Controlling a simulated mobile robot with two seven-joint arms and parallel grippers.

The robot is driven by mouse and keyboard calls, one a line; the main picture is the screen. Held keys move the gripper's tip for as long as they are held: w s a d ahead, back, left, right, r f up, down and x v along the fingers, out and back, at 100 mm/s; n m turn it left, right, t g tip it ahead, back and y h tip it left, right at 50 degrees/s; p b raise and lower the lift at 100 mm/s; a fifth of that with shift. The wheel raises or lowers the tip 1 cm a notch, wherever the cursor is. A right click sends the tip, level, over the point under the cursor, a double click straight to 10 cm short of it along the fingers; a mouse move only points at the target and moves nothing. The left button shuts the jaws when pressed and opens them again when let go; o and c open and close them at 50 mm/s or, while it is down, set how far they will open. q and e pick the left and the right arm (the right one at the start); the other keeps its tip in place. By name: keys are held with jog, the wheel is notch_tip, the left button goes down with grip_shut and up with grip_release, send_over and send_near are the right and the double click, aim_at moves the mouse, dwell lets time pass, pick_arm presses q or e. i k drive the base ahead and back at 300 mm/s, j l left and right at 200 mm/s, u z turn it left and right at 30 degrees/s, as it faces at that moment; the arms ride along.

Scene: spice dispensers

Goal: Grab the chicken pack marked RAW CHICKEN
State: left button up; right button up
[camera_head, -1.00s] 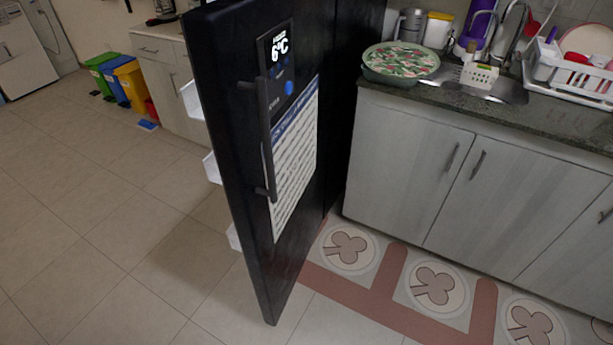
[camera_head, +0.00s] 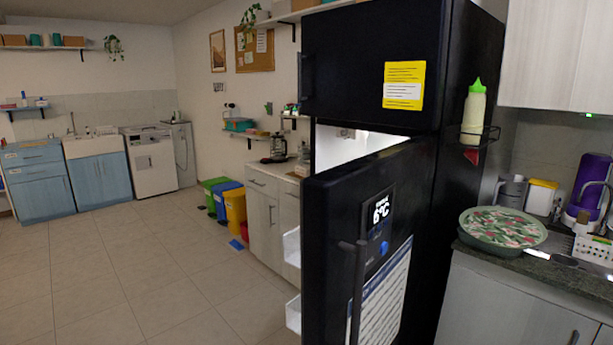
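No chicken pack is visible in the head view. A black fridge (camera_head: 372,62) stands right of centre. Its lower door (camera_head: 335,212) is swung open towards me, with a 6°C display and a long handle on its outer face. White shelves (camera_head: 292,247) show on the door's inner side. A lit white strip of the fridge's interior (camera_head: 345,146) shows above the door; the rest of the inside is hidden behind the door. Neither of my grippers is in view.
A counter (camera_head: 535,268) at the right holds a round patterned container (camera_head: 503,227). Green, blue and yellow bins (camera_head: 235,208) stand at a cabinet beyond the fridge. The tiled floor (camera_head: 130,270) at the left is clear.

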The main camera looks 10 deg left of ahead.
aim_at(303, 170)
jog(key=i+j+u, duration=0.4)
jog(key=i+j, duration=0.15)
jog(key=j, duration=0.35)
jog(key=i+j+u, duration=0.4)
jog(key=i+j, duration=0.2)
jog(key=i+j+z, duration=0.15)
jog(key=i, duration=0.35)
jog(key=i+j+z, duration=0.15)
jog(key=i, duration=0.4)
jog(key=i+j+z, duration=0.15)
jog(key=i, duration=0.35)
jog(key=i+z, duration=0.2)
jog(key=i, duration=0.25)
jog(key=i+z, duration=0.2)
jog(key=i, duration=0.3)
jog(key=i+j+z, duration=0.2)
jog(key=i, duration=0.25)
jog(key=i+j+z, duration=0.15)
jog(key=i, duration=0.3)
